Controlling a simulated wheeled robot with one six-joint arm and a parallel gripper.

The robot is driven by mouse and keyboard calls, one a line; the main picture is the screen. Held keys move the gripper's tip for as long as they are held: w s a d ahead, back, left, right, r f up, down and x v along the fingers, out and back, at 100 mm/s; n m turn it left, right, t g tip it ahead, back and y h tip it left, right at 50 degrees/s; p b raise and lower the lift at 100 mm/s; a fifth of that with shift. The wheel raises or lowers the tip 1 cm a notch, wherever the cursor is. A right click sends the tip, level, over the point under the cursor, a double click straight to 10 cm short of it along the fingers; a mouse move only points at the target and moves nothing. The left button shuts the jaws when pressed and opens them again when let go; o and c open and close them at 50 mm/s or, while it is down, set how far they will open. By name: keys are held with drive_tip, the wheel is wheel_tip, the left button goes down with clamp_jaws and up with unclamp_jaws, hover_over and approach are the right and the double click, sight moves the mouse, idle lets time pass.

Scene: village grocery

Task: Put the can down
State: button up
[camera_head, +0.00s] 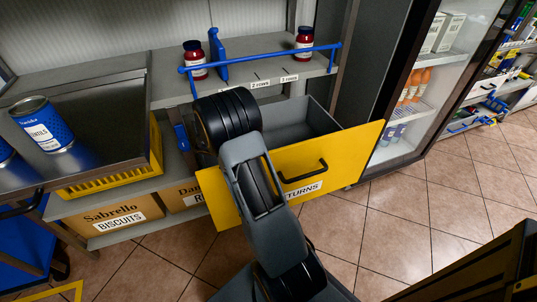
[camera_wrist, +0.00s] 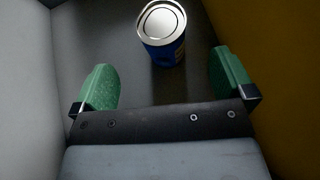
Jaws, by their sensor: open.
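A blue can (camera_wrist: 163,52) with a silver lid stands upright on the dark floor of the drawer in the wrist view. My gripper (camera_wrist: 162,72) is open, with one green finger on each side of the can's near end. A gap shows between the can and each finger. The open drawer has a yellow front (camera_head: 318,165) labelled RETURNS and grey walls (camera_head: 290,118). In the head view my arm reaches into the drawer and hides the gripper and this can.
Another blue can (camera_head: 42,125), labelled LENTILS, stands on the metal counter (camera_head: 100,100) at left, with part of one more at the edge. A yellow crate (camera_head: 110,180) sits below the counter.

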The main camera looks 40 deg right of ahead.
drive_tip(key=shift+v, duration=0.75)
drive_tip(key=shift+r, duration=0.1)
